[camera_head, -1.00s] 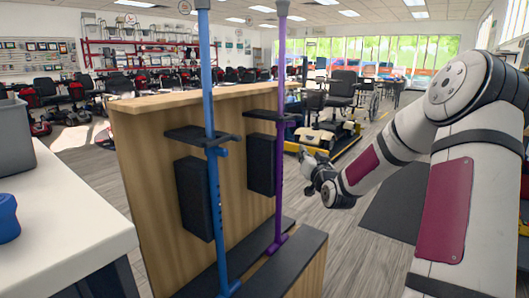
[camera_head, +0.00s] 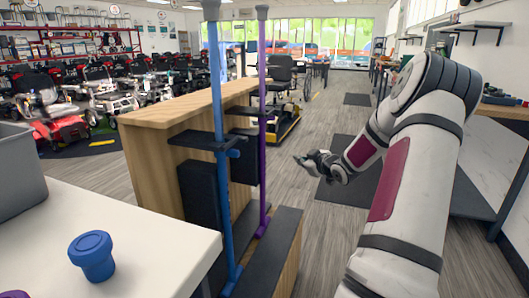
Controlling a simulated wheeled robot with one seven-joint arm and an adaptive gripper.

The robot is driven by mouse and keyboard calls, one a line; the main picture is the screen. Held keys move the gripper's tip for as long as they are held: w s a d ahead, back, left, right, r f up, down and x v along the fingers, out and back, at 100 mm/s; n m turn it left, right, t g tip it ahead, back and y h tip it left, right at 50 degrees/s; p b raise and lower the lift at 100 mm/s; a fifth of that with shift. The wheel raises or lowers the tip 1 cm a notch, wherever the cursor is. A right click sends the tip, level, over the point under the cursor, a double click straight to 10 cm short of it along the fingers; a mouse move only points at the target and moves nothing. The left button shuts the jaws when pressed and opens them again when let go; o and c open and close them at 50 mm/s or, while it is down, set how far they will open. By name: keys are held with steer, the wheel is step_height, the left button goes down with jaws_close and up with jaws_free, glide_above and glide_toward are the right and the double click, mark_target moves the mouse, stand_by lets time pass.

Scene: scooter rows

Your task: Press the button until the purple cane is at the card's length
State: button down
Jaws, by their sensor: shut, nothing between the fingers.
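The purple cane (camera_head: 262,130) stands upright at the wooden stand (camera_head: 190,112), behind and to the right of a similar blue cane (camera_head: 219,150). A dark bracket (camera_head: 246,112) crosses the purple cane partway up. I cannot make out a button on the purple cane at this size. No card can be made out. My gripper (camera_head: 303,161) is small in view, to the right of the purple cane and apart from it. It is shut and empty.
A white counter (camera_head: 150,235) at the near left holds a blue cup-shaped object (camera_head: 92,255) and a grey bin (camera_head: 18,170). Scooters (camera_head: 110,92) fill the back left. Grey floor (camera_head: 310,225) is open right of the stand.

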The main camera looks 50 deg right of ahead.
mark_target(266, 151)
steer(key=shift+w, duration=0.1)
steer(key=w+a+b, duration=0.3)
steer(key=w+b, duration=0.2)
steer(key=w, duration=0.3)
steer(key=shift+w+a, duration=0.1)
steer(key=shift+w, duration=0.1)
stand_by(1.4)
steer(key=shift+w+a, duration=0.1)
steer(key=shift+w, duration=0.15)
